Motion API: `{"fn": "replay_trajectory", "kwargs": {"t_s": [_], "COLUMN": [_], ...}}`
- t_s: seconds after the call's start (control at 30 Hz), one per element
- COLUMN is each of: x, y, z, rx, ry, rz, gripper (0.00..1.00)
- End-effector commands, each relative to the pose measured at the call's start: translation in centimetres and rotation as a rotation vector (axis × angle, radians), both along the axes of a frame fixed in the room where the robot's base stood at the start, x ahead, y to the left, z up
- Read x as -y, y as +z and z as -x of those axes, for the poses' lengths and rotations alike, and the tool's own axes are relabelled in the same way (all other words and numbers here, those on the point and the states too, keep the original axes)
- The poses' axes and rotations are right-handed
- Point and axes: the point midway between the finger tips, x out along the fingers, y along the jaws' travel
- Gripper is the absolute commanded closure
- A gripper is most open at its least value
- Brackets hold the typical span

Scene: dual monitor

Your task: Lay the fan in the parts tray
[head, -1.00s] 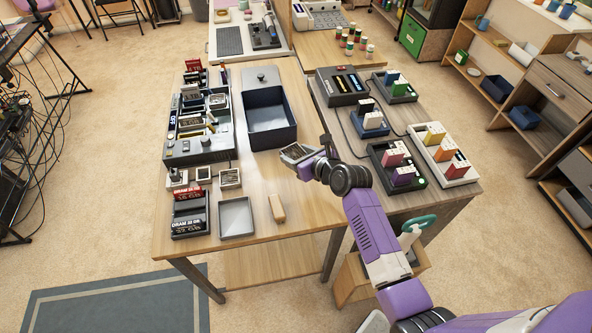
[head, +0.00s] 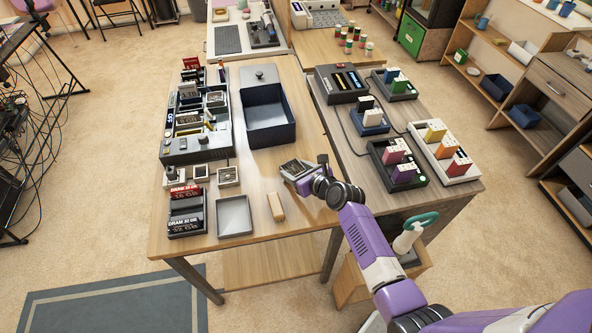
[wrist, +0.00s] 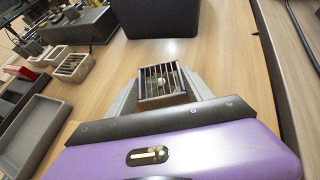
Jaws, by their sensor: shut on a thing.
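My gripper (head: 297,168) is shut on the fan, a small square frame with a slatted grille and a light hub. The fan (wrist: 160,82) sits between the fingers in the wrist view. In the head view my gripper is above the right part of the wooden table. The parts tray appears to be the shallow grey empty tray (head: 234,216) near the table's front edge, to the left of and nearer than my gripper. It also shows at the left of the wrist view (wrist: 38,135).
A wooden block (head: 276,207) lies between the tray and my gripper. A dark blue bin (head: 268,122) stands behind. Small square parts (head: 228,176) and a DRAM card holder (head: 187,213) are at left. A grey side table (head: 425,190) with coloured cartridges adjoins at right.

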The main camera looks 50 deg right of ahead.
Motion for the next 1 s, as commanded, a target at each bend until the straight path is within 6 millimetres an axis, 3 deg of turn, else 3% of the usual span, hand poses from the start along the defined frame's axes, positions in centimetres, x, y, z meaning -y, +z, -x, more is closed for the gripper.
{"fn": "replay_trajectory", "kwargs": {"t_s": [0.03, 0.07, 0.17, 0.57, 1.0], "x": [0.0, 0.0, 0.0, 0.0, -1.4], "y": [-0.2, -0.3, -0.2, 0.2, 4.0], "z": [0.0, 0.0, 0.0, 0.2, 7.1], "rx": [0.0, -0.001, -0.001, 0.0, -0.001], "ry": [0.0, 0.0, 0.0, 0.0, -0.001], "rz": [0.0, 0.0, 0.0, -0.001, 0.0], "gripper": [0.83, 0.38, 0.19, 0.19, 0.19]}}
